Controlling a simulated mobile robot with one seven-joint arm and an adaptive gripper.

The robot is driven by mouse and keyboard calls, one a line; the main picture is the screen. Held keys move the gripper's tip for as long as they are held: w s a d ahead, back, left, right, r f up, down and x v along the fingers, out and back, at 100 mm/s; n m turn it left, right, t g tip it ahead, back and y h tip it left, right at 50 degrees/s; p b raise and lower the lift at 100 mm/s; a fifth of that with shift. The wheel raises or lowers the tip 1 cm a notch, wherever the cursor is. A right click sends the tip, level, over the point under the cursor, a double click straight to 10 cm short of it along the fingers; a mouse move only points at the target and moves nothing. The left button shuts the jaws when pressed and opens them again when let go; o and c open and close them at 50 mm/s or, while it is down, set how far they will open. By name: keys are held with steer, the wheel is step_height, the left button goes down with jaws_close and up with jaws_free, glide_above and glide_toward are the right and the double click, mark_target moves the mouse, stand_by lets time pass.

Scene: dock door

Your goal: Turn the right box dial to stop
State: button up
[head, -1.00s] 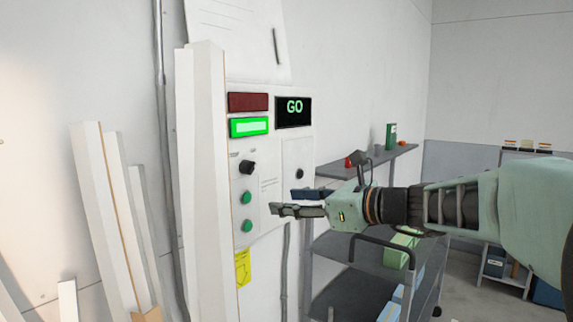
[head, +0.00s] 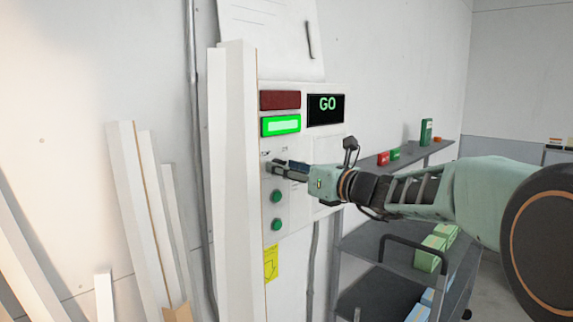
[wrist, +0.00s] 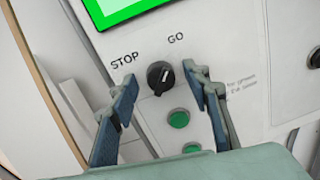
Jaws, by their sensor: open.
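The black dial (wrist: 160,77) is on the light grey control box (head: 296,218), below the printed words STOP and GO. Its pale pointer mark leans up and right, to the GO side. My gripper (wrist: 160,80) is open, with one finger on each side of the dial; I cannot tell whether they touch it. In the head view, my gripper (head: 277,168) is at the box front and its fingers hide the dial. The display (head: 326,109) reads GO. The green lamp (head: 281,125) is lit and the red lamp (head: 280,100) is dark.
Two green buttons (head: 276,211) sit below the dial. Another black knob (wrist: 315,57) is at the right edge of the wrist view. White boards (head: 236,180) stand close to the box's left side. A grey cart (head: 385,245) and shelf stand to the right.

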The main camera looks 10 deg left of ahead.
steer(key=shift+w+a, duration=0.15)
steer(key=shift+a, duration=0.1)
steer(key=c, duration=1.2)
steer(key=shift+o, duration=0.2)
steer(key=shift+f, duration=0.1)
